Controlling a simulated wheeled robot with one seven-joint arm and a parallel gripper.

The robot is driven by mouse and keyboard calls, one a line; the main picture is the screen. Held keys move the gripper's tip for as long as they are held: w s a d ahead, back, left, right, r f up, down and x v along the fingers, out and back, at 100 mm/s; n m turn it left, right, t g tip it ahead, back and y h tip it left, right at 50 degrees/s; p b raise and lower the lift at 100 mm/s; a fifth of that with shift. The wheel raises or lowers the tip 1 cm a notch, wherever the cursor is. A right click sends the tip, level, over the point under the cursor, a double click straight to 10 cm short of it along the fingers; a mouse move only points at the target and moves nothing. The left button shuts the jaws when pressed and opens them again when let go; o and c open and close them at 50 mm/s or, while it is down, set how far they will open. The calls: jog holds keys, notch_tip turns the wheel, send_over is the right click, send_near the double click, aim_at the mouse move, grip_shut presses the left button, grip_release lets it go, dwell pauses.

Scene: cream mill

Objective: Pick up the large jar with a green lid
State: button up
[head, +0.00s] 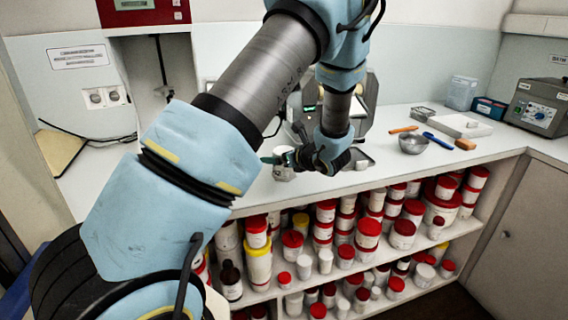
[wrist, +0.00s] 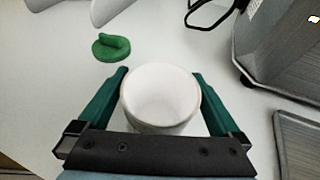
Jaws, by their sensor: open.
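A white round jar (wrist: 160,98) stands open-mouthed on the counter between the green fingers of my gripper (wrist: 160,72) in the wrist view. The fingers are apart, one on each side of the jar; whether they touch it I cannot tell. A green lid (wrist: 111,47) with a raised grip lies apart on the counter, beyond the jar to the left. In the head view the jar (head: 284,173) shows at the counter's front part, partly hidden by my gripper. I see no jar wearing a green lid.
A grey machine (wrist: 285,50) and a grey tray (wrist: 300,143) stand right of the jar. A metal bowl (head: 413,144), a blue tool (head: 438,140) and orange-handled items lie farther right on the counter. Shelves below hold several red-lidded jars (head: 368,232).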

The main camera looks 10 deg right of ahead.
jog(key=shift+c, duration=0.4)
jog(key=c, duration=1)
